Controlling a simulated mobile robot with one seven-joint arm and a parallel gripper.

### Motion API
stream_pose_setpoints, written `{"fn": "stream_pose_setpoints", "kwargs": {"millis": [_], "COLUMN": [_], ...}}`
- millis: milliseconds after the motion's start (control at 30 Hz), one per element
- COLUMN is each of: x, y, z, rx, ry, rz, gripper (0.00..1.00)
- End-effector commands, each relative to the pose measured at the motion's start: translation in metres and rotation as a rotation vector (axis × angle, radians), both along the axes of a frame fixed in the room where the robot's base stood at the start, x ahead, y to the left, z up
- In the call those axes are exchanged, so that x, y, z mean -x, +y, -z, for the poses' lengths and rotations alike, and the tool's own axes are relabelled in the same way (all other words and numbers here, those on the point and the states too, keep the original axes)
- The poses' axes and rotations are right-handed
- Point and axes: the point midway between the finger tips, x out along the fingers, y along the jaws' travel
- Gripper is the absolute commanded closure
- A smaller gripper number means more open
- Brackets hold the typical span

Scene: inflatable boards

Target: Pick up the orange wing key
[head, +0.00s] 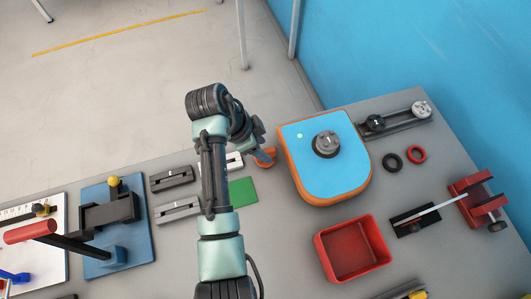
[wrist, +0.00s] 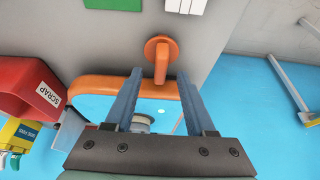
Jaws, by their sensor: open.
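The orange wing key (wrist: 160,50) has a round base and a narrow raised wing. It is on the grey table just beside the orange edge of the blue inflatable board (wrist: 103,87). In the head view the key (head: 266,160) shows left of the board (head: 345,178), partly hidden by my gripper (head: 262,150). In the wrist view my gripper (wrist: 160,74) is open, with a finger on each side of the wing's near end and gaps on both sides. I see no contact with the key; the height of the fingertips above it is hard to judge.
A round grey valve (head: 326,143) sits on the board. A red scrap bin (head: 352,247) stands below it. A green pad (head: 242,192) and grey blocks (head: 172,178) lie to the left.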

Motion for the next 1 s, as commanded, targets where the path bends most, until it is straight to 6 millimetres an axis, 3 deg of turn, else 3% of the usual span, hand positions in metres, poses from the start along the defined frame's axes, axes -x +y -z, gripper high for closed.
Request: {"fn": "stream_pose_setpoints", "kwargs": {"millis": [200,500,800,1000], "x": [-0.002,-0.002,-0.003,-0.003], "y": [-0.008,-0.009,-0.009,-0.009], "z": [0.028,0.033,0.032,0.032], "rx": [0.0,-0.001,0.0,0.0], "ry": [0.002,0.0,0.0,-0.001], "rz": [0.001,0.0,-0.001,-0.001], "gripper": [0.45,0.47,1.0,1.0]}}
